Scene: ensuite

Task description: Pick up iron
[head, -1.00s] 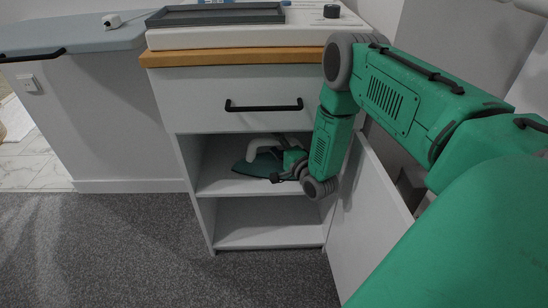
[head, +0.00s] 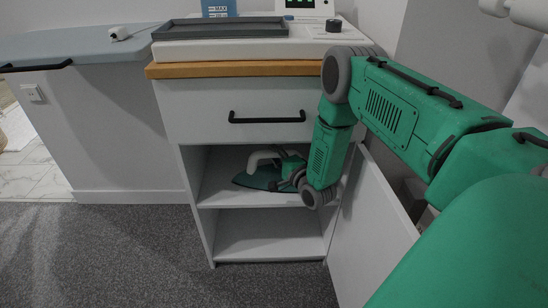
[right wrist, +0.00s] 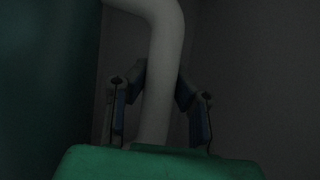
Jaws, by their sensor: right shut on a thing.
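The iron (head: 258,180) has a dark green body and a pale curved handle. It is on the upper shelf of the open cabinet in the head view. My right gripper (head: 288,174) reaches into that compartment from the right and is shut on the iron's handle. In the right wrist view the pale handle (right wrist: 163,70) runs between the two fingers of my right gripper (right wrist: 160,100). Whether the iron touches the shelf is hard to tell. My left gripper is not in view.
The cabinet (head: 236,108) has a drawer above and an empty lower shelf (head: 268,234). Its open door (head: 368,235) stands to the right, close to my right arm. A grey tray (head: 220,28) sits on top. An ironing board (head: 75,46) is at the left. The carpet in front is clear.

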